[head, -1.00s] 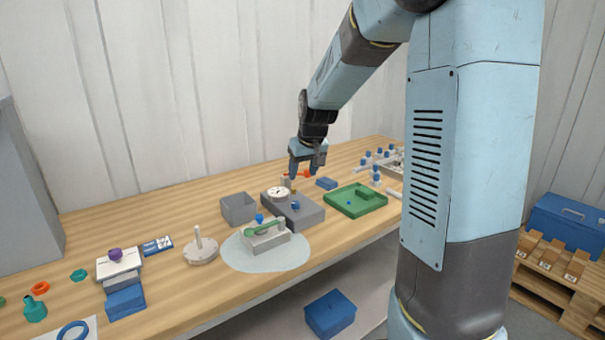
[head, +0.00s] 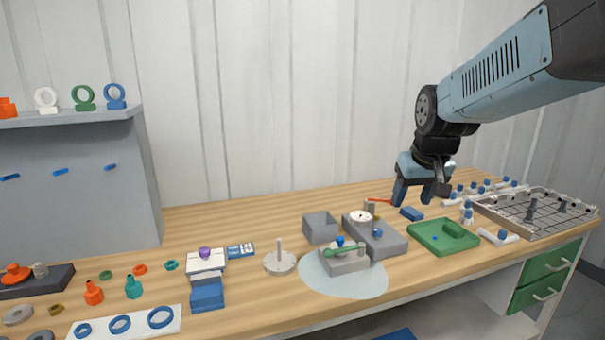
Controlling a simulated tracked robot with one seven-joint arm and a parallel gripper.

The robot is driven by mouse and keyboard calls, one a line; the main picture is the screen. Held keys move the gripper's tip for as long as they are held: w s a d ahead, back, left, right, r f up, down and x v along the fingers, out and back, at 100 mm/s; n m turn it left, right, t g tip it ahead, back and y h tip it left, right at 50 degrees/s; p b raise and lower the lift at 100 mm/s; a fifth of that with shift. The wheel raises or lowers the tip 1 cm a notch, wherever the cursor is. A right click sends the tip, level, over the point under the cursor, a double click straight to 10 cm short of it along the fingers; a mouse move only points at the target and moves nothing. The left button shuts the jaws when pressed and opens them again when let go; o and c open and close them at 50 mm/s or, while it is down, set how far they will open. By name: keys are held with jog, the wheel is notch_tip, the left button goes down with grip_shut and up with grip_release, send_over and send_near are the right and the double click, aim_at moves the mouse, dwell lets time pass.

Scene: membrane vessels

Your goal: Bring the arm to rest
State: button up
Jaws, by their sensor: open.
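My gripper (head: 411,198) hangs from my blue-grey arm over the back right part of the wooden bench (head: 240,214). Its jaws point down and are open, with nothing between them. It is above and behind the green tray (head: 425,240) and right of the round white gauge (head: 360,219) on its grey block (head: 388,244). A small blue block (head: 411,214) shows just below the fingers; I cannot tell the height between them.
A grey box (head: 320,228), a vessel with a green handle (head: 345,260) and a round stand (head: 280,262) occupy the bench middle. A wire rack (head: 535,212) and white fittings (head: 498,236) lie right. A shelf panel (head: 80,190) stands left. Space above the bench is mostly clear.

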jog(key=s, duration=1.5)
jog(key=shift+s+d+r+m+t, duration=0.15)
jog(key=shift+s+r+m+t, duration=0.15)
jog(key=shift+s+r+m, duration=0.1)
jog(key=shift+w, duration=0.1)
dwell(2.2)
